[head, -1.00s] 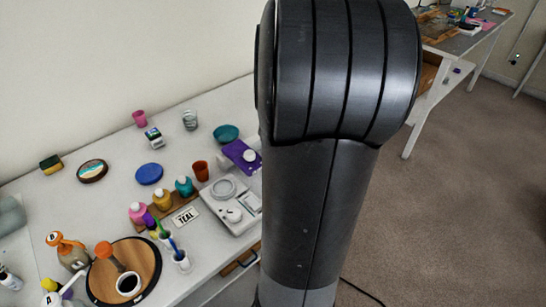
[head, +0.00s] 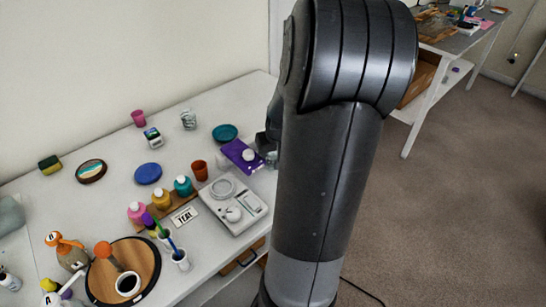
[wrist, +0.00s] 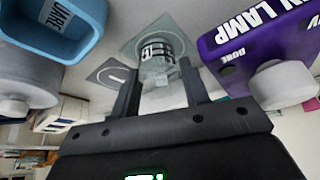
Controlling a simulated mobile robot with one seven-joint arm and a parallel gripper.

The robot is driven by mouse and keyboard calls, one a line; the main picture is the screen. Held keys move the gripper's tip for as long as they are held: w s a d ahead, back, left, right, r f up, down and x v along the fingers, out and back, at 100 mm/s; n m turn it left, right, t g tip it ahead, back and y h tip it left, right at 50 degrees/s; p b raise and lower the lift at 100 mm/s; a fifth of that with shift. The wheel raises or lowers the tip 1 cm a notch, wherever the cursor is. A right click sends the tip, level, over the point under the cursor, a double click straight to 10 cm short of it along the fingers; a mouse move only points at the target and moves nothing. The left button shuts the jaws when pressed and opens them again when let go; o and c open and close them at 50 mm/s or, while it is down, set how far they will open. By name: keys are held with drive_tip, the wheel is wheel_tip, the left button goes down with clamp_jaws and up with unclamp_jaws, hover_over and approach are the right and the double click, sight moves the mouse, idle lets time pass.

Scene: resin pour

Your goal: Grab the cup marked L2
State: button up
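A clear cup (wrist: 155,50) with dark lettering stands on a grey square in the wrist view. The lettering is too blurred and cut to read for certain. My gripper (wrist: 158,78) is open, with its two dark fingers apart and the cup in line with the gap between them. I cannot tell whether the fingers touch it. In the head view my arm hides most of the gripper; a dark part of its end shows right of the purple lamp box (head: 238,154). A clear cup (head: 189,120) stands at the back of the table there; I cannot tell if it is the same one.
The purple lamp box (wrist: 255,50) with a white knob is close on the right in the wrist view. A blue open container (wrist: 88,18) is close on the left.

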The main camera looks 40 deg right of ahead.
drive_tip(key=c, duration=0.3)
drive_tip(key=shift+r, duration=0.15)
